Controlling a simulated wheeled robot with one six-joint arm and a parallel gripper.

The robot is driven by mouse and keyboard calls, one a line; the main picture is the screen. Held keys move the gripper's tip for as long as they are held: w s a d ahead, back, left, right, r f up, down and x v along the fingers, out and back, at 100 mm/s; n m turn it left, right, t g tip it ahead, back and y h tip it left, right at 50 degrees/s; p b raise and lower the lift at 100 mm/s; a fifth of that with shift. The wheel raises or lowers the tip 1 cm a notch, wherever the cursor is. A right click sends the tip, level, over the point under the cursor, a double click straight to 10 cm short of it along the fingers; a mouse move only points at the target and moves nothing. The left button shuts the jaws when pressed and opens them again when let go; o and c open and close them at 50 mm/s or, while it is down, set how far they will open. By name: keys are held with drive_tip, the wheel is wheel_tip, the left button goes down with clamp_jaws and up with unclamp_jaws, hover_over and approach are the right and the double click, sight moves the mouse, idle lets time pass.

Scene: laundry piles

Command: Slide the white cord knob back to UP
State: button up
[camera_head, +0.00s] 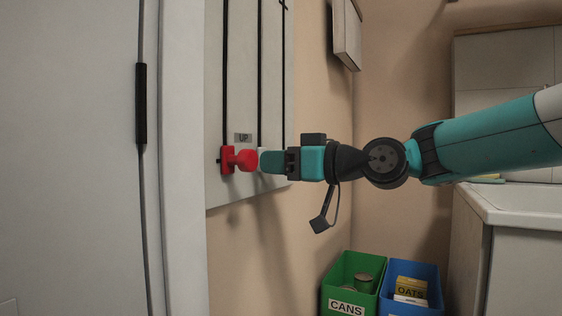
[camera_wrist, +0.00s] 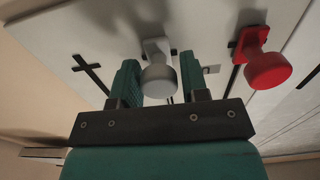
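The white cord knob (camera_wrist: 160,80) is in the wrist view, on a slot of the pale wall panel (camera_head: 240,50). My gripper (camera_head: 268,162) is open, with one teal finger on each side of the white knob; a narrow gap shows at the right finger, and touch on the left is unclear. In the head view my gripper hides most or all of the white knob.
A red knob (camera_head: 240,160) sits at the low end of the left slot, close to my fingers; it is at the right in the wrist view (camera_wrist: 266,70). A green CANS bin (camera_head: 349,285) and a blue bin (camera_head: 413,305) stand below. A white door is left.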

drive_tip(key=shift+o, duration=1.4)
drive_tip(key=shift+d+r, duration=0.1)
drive_tip(key=v, duration=1.7)
drive_tip(key=shift+p, duration=0.35)
drive_tip(key=shift+d, duration=0.1)
